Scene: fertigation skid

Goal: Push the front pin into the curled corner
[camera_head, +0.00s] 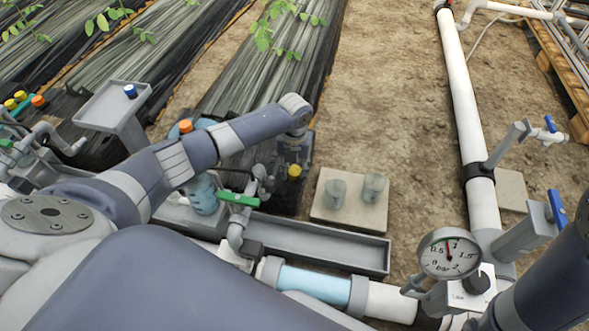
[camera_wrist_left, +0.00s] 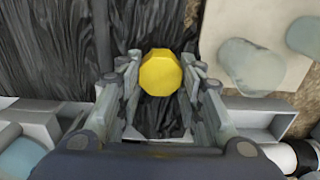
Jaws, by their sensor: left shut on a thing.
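My left gripper (camera_head: 293,163) points down at the near end of a black film-covered bed (camera_head: 262,85). It is shut on a pin with a yellow cap (camera_head: 294,171). In the left wrist view the yellow cap (camera_wrist_left: 160,73) sits between the fingers of my left gripper (camera_wrist_left: 160,58), with dark wrinkled film (camera_wrist_left: 50,45) below. The pin's shaft and tip are hidden, so I cannot tell whether it touches the film. I cannot make out the curled corner around the gripper. A blue-capped pin (camera_head: 130,91) stands on a grey pedestal. My right gripper is out of view.
A grey trough (camera_head: 320,242), a green-handled valve (camera_head: 238,199) and a pressure gauge (camera_head: 448,253) stand nearer. A white pipe (camera_head: 463,90) runs up the right. Bare soil lies between.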

